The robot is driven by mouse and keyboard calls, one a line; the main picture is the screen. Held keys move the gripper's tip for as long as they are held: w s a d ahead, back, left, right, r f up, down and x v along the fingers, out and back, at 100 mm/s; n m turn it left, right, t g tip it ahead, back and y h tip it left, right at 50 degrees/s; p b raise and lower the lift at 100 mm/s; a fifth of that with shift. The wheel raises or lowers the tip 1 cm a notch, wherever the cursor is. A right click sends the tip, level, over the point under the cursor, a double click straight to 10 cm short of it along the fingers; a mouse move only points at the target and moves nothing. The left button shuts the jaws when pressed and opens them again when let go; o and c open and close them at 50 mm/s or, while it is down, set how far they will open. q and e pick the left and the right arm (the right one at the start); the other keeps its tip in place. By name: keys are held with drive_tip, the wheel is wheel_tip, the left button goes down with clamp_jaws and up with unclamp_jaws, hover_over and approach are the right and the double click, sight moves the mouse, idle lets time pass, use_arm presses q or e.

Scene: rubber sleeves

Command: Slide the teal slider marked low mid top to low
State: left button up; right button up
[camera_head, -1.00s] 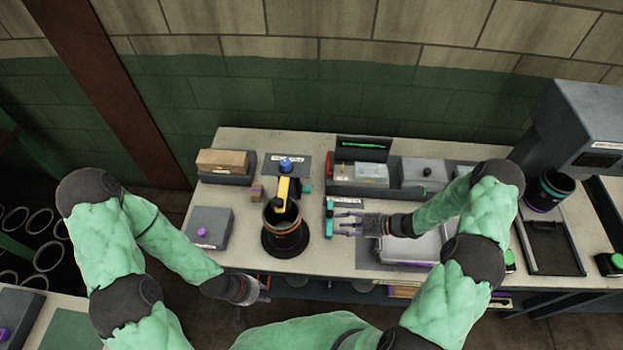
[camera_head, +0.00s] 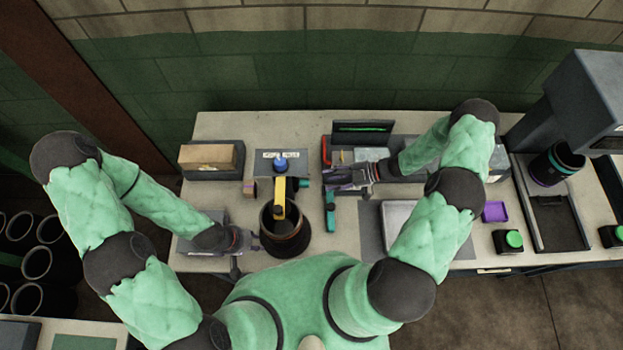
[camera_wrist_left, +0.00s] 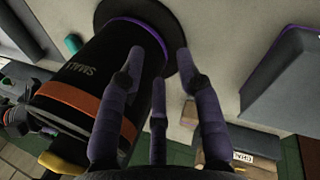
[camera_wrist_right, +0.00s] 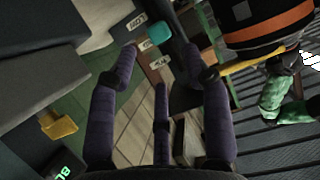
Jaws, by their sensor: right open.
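A teal knob (camera_wrist_right: 160,33) shows in the right wrist view beyond my fingers, near small white labels that are too small to read surely. In the head view a small teal piece (camera_head: 303,183) sits right of the black can, and a longer teal-and-dark piece (camera_head: 331,218) lies further right. I cannot tell surely which is the marked slider. My right gripper (camera_head: 335,178) is open and empty, just above the longer teal piece in the picture and touching neither piece visibly. My left gripper (camera_head: 238,242) is open and empty beside the can (camera_wrist_left: 85,90), over the left grey box.
The black can (camera_head: 285,238) with a yellow-and-black piece stands between my grippers. A panel with a blue knob (camera_head: 281,163) is behind it. Grey bins with a display (camera_head: 363,128) stand at the back.

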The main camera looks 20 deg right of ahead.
sight(301, 184)
drive_tip(key=p+x, duration=0.1)
drive_tip(key=x, duration=0.6)
drive_tip(key=shift+w+a+f, duration=0.15)
drive_tip(key=shift+w+a, duration=0.05)
drive_tip(key=shift+a, duration=0.05)
